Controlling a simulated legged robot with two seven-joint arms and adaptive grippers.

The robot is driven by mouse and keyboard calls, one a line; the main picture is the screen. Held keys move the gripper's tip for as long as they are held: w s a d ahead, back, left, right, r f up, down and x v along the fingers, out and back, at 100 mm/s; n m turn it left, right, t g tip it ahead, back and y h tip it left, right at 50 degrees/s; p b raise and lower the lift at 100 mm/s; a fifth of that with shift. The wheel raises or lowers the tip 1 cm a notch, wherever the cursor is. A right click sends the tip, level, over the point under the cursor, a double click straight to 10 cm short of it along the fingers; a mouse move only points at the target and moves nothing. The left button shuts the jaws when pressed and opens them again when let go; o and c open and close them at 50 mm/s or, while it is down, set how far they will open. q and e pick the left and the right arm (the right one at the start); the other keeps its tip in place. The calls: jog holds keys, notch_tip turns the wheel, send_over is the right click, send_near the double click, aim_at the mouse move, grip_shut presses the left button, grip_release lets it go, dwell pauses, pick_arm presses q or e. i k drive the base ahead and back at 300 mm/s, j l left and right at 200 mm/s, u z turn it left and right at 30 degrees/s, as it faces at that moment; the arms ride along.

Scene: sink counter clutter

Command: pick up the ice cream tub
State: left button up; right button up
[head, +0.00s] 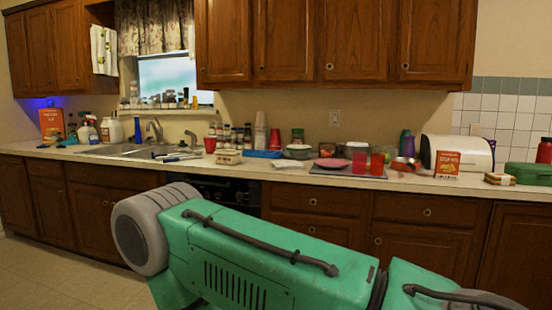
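I cannot tell for sure which thing is the ice cream tub. A small cream-coloured tub-like container (229,157) sits near the counter's front edge, right of the sink. A small patterned box (499,179) lies at the far right of the counter. Both are small in the head view, and their labels cannot be read. A green and grey part of my own body fills the lower middle and hides part of the cabinets. Neither of my grippers shows in the head view.
The counter (270,176) is cluttered. The sink (125,150) is at left. Red cups (377,164), a pink plate (332,163), a red box (447,163), a white rounded appliance (470,149) and a green case (530,173) stand at right. Upper cabinets (350,40) hang above.

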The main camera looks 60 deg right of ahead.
aim_at(225, 158)
jog(key=z, duration=1.6)
jog(key=k, duration=0.3)
jog(key=l+z, duration=0.15)
jog(key=z, duration=0.6)
jog(key=i+u, duration=0.2)
jog(key=i, duration=0.45)
jog(key=i+l+u, duration=0.2)
jog(key=i, duration=0.4)
jog(key=i+l+u, duration=0.2)
jog(key=i, duration=0.45)
jog(key=i+j+u, duration=0.25)
jog(key=u, duration=0.2)
jog(key=i+j+u, duration=0.1)
jog(key=i+u, duration=0.85)
jog(key=i+l+u, duration=0.2)
jog(key=u, duration=0.3)
jog(key=i, duration=0.55)
jog(key=i+j+z, duration=0.15)
jog(key=i, duration=0.4)
jog(key=i+j, duration=0.15)
jog(key=i, duration=0.4)
jog(key=z, duration=0.5)
jog(key=i+z, duration=0.15)
jog(key=z, duration=0.35)
jog(key=j+z, duration=0.1)
jog(key=z, duration=0.4)
jog(key=i+j+z, duration=0.1)
jog(key=z, duration=0.35)
